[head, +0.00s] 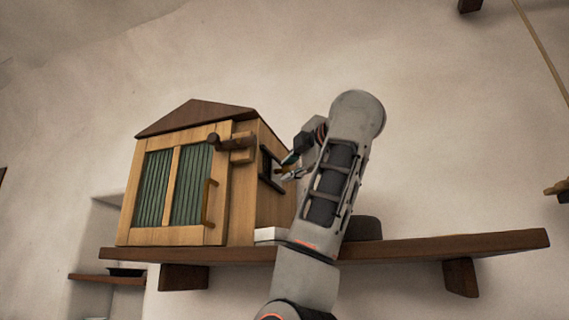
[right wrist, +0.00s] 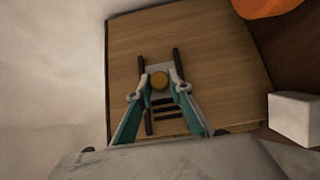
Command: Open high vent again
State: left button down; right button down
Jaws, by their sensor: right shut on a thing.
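The high vent (head: 266,166) is on the right side wall of a small wooden cabinet (head: 240,205). In the right wrist view it has two dark rails, a pale sliding plate (right wrist: 157,68) with a round brass knob (right wrist: 160,80), and several dark slots (right wrist: 166,108) showing beside the plate. My right gripper (head: 287,172) reaches the vent from the right. In the right wrist view its teal fingers (right wrist: 158,88) are shut on the knob, one on each side. My left gripper is in neither view.
The cabinet stands on a dark wooden shelf (head: 440,246) against a plaster wall. A white block (head: 269,234) sits beside the cabinet. A dark rounded thing (head: 366,229) is partly hidden by my right arm. The shelf's right end is bare.

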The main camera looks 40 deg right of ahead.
jog(key=shift+w+d+r, duration=0.1)
jog(key=shift+w+d, duration=0.15)
jog(key=shift+d, duration=0.35)
jog(key=c, duration=1.8)
grip_release()
jog(key=shift+d, duration=0.1)
jog(key=shift+c, duration=0.2)
jog(key=v, duration=1.1)
jog(key=shift+s, duration=0.4)
